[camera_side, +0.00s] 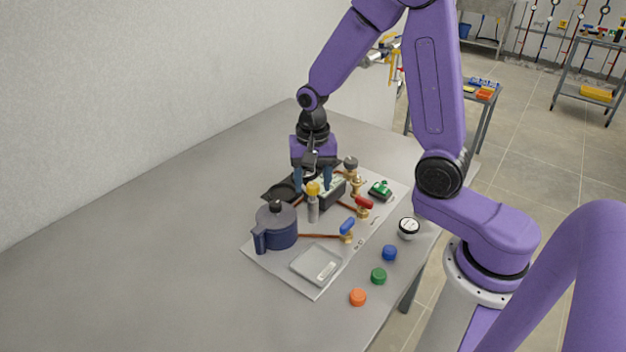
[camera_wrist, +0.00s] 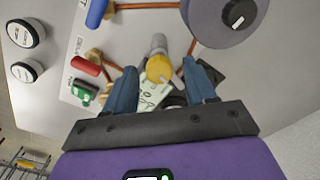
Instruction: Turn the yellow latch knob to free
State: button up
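In the wrist view the yellow knob (camera_wrist: 159,68) shows between the tips of my two blue fingers, with a gap on each side. My gripper (camera_side: 312,184) points down close to the knob, fingers spread wide. The gripper also shows in the wrist view (camera_wrist: 163,84) and is open and empty. I cannot tell whether the fingertips are level with the knob or behind it. No contact with it is visible.
A blue lidded pot (camera_side: 276,226) stands in front left of the knob. Blue (camera_side: 347,225), red (camera_side: 364,202) and green (camera_side: 380,190) valve handles lie right. Loose coloured caps (camera_side: 378,275) line the front right; the table's left is clear.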

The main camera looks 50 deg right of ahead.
aim_at(313, 188)
dwell(0.3)
notch_tip(313, 188, up, 17)
jog(key=shift+r, duration=0.2)
dwell(0.4)
jog(key=s+a+f+n, duration=0.2)
jog(key=s+f+n, duration=0.2)
jog(key=s+n, duration=0.7)
jog(key=s+a+f+n, duration=0.2)
jog(key=s+f+n, duration=0.3)
jog(key=s+n, duration=0.5)
jog(key=shift+s+a+f+n, duration=0.2)
jog(key=shift+s+n, duration=0.2)
jog(key=shift+s, duration=0.4)
jog(key=shift+w, duration=0.1)
jog(key=shift+c, duration=0.2)
